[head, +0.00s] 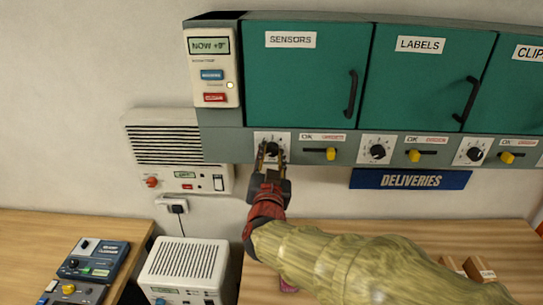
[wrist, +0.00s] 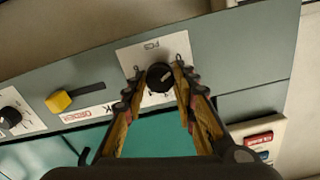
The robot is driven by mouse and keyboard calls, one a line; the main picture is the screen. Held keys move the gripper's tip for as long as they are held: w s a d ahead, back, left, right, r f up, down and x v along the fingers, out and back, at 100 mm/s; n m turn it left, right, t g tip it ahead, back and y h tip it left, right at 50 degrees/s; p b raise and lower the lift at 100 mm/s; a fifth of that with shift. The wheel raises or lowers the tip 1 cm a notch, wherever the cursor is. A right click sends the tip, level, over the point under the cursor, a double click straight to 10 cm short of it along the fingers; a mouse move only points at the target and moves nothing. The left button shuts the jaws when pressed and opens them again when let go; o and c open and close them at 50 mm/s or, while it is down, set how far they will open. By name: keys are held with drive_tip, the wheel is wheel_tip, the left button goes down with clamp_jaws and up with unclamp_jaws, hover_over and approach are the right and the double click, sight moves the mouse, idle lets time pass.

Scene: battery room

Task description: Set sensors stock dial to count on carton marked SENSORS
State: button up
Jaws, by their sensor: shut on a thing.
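The sensors stock dial (head: 272,149) is a black knob on a white plate, below the green cabinet door (head: 300,75) labelled SENSORS (head: 290,40). In the wrist view the black knob (wrist: 159,77) has a light pointer line and sits on the white plate (wrist: 140,55). My gripper (head: 271,160) reaches up to the dial from below. Its two fingers (wrist: 158,88) are shut on the knob, one on each side. The scale marks on the plate are too small to read. No carton marked SENSORS can be made out.
A yellow slider (head: 331,153) is right of the dial. LABELS (head: 378,151) and further dials (head: 474,154) follow along the strip. A panel with blue and red buttons (head: 213,75) is at left. Small cartons (head: 478,270) lie on the bench, partly behind my arm. A DELIVERIES sign (head: 411,180) hangs below.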

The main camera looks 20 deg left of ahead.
drive_tip(key=shift+b, duration=0.3)
drive_tip(key=m+b, duration=0.2)
drive_tip(key=b, duration=0.1)
drive_tip(key=m+b, duration=0.1)
drive_tip(key=shift+f+m, duration=0.25)
drive_tip(key=shift+m, duration=0.15)
drive_tip(key=m+b, duration=0.3)
drive_tip(key=b, duration=0.1)
drive_tip(key=shift+m, duration=0.3)
drive_tip(key=m+b, duration=0.4)
drive_tip(key=shift+r+m, duration=0.1)
drive_tip(key=shift+m, duration=0.2)
drive_tip(key=shift+m+b, duration=1.65)
drive_tip(key=shift+m, duration=0.25)
drive_tip(key=shift+r, duration=0.1)
drive_tip(key=o, duration=1.2)
drive_tip(key=shift+c, duration=0.2)
